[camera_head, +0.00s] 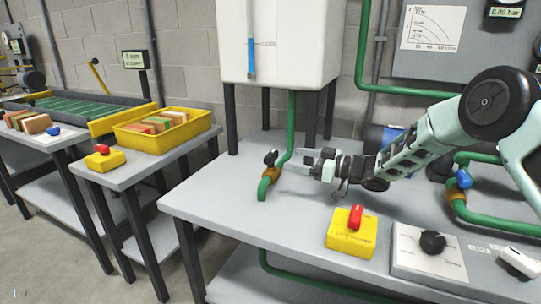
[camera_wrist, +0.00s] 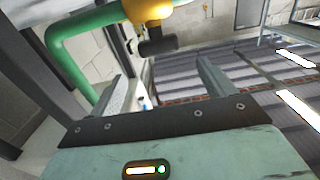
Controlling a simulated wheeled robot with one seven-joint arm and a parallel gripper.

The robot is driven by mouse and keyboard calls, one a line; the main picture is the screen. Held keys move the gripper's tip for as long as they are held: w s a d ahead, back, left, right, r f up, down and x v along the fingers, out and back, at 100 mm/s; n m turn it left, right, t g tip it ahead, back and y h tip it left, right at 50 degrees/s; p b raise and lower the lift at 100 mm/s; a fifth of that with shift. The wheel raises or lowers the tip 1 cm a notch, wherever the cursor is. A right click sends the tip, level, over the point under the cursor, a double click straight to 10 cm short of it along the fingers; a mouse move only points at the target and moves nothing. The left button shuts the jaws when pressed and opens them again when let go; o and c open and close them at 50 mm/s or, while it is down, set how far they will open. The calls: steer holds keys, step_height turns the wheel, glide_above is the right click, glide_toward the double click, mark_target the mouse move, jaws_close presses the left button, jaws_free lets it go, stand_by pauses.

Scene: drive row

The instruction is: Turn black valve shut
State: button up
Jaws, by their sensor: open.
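The black valve handle (camera_head: 271,158) sits on a brass valve body (camera_head: 270,177) in the green pipe below the white tank. My gripper (camera_head: 291,163) is just right of the handle, with its fingers pointing left toward it. In the wrist view the black handle (camera_wrist: 158,46) and the brass body (camera_wrist: 150,9) show at the top. There, my gripper (camera_wrist: 163,72) has its two fingers wide apart with nothing between them. The handle appears just beyond the gap between the fingertips, and no contact is visible.
The white tank (camera_head: 278,40) stands on black legs behind the pipe. On the grey bench (camera_head: 215,195) are a yellow box with a red switch (camera_head: 352,237), a panel with a black knob (camera_head: 432,242), and a blue-handled valve (camera_head: 463,179). Clear bench top lies in front of my gripper.

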mark_target(275, 155)
steer(key=x, duration=0.9)
steer(key=c, duration=1)
